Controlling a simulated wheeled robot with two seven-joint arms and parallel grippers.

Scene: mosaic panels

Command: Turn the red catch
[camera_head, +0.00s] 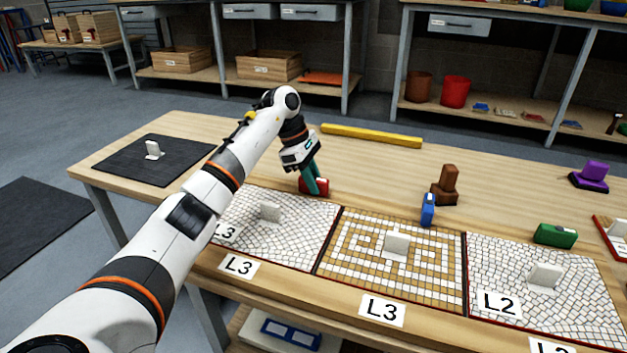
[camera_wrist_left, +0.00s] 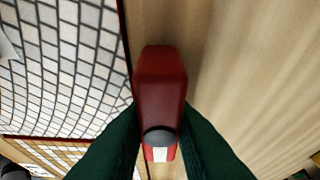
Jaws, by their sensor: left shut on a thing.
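The red catch (camera_head: 320,187) sits on the table at the far edge of the left white mosaic panel (camera_head: 303,236). My left gripper (camera_head: 314,184) reaches down to it, its green fingers at the catch. In the left wrist view the red catch (camera_wrist_left: 160,85) lies between the two green fingers (camera_wrist_left: 160,145), with a dark round knob and a small white mark at its near end. The fingers are shut on it. The catch lies along the panel's edge in that view. My right gripper is not in view.
A gold-and-white panel (camera_head: 350,262) and another white panel (camera_head: 590,300) lie to the right. A blue catch (camera_head: 428,210), green catch (camera_head: 556,236) and brown block (camera_head: 446,187) stand near their far edges. A yellow bar (camera_head: 372,136) lies behind. A black mat (camera_head: 120,165) lies left.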

